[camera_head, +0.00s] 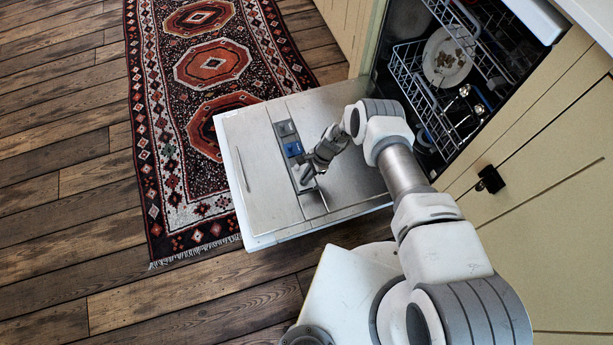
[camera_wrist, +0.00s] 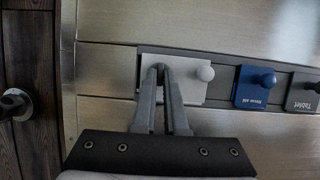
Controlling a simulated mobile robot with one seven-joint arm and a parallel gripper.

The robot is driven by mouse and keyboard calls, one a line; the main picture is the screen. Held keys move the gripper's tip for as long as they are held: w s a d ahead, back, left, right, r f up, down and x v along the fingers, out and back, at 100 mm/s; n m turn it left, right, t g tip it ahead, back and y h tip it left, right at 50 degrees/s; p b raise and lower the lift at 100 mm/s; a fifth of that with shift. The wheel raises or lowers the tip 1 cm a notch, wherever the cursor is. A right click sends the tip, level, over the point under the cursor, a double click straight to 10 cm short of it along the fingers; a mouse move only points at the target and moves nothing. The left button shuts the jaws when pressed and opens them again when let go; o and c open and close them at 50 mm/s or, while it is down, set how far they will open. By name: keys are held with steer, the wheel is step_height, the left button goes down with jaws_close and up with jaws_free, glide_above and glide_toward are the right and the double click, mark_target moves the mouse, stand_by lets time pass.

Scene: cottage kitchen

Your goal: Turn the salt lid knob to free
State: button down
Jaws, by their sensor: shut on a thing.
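The dishwasher's open door (camera_head: 262,190) carries a row of lids in a grey strip. The white lid (camera_wrist: 190,92), its label hidden, is at the left end in the wrist view, beside the blue one marked Rinse aid. A round white knob (camera_wrist: 206,73) stands on its right part, clear of my fingers. My gripper (camera_wrist: 160,70) reaches the white lid's left part, fingertips close together on a small part that they mostly hide. In the head view my gripper (camera_head: 308,179) is low over the strip and covers most of the white lid.
The blue lid (camera_wrist: 254,88) and a grey lid marked Tablet (camera_wrist: 303,95) follow to the right, each with its own knob. The dishwasher's racks (camera_head: 440,75) hold a dirty plate (camera_head: 447,57). A patterned rug (camera_head: 205,110) lies beyond the door on the wooden floor.

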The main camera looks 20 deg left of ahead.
stand_by(0.3)
steer(key=c, duration=1)
jaws_free()
steer(key=shift+o, duration=0.2)
steer(key=shift+r, duration=0.1)
steer(key=p+v, duration=0.6)
steer(key=v, duration=1.1)
steer(key=shift+w, duration=0.1)
